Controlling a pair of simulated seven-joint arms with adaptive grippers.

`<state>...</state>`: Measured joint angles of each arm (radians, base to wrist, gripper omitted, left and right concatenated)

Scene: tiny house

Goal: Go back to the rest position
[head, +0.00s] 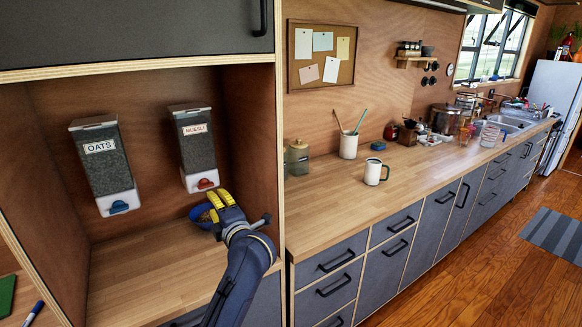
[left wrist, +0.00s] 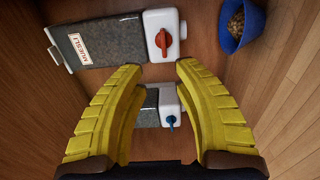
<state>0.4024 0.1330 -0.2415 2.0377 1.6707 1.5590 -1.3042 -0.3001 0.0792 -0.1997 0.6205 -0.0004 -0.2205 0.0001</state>
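My left gripper (head: 222,204) reaches into the wooden cubby at lower centre in the head view. In the left wrist view its yellow fingers (left wrist: 160,67) are spread open with nothing between the tips. The muesli dispenser (head: 195,145) with a red knob hangs on the back wall; it also shows in the left wrist view (left wrist: 110,42). The oats dispenser (head: 105,165) with a blue knob hangs left of it and shows beyond the fingers (left wrist: 150,104). A blue bowl (left wrist: 248,30) holding brown muesli sits on the cubby floor, apart from the fingers, partly hidden by the gripper in the head view. My right gripper is not in view.
The cubby's right side panel (head: 280,170) stands close to my left arm. Beyond it, a long counter (head: 330,205) carries a white mug (head: 375,172), a utensil pot (head: 348,146) and a glass jar (head: 298,158). The cubby floor's front left is clear.

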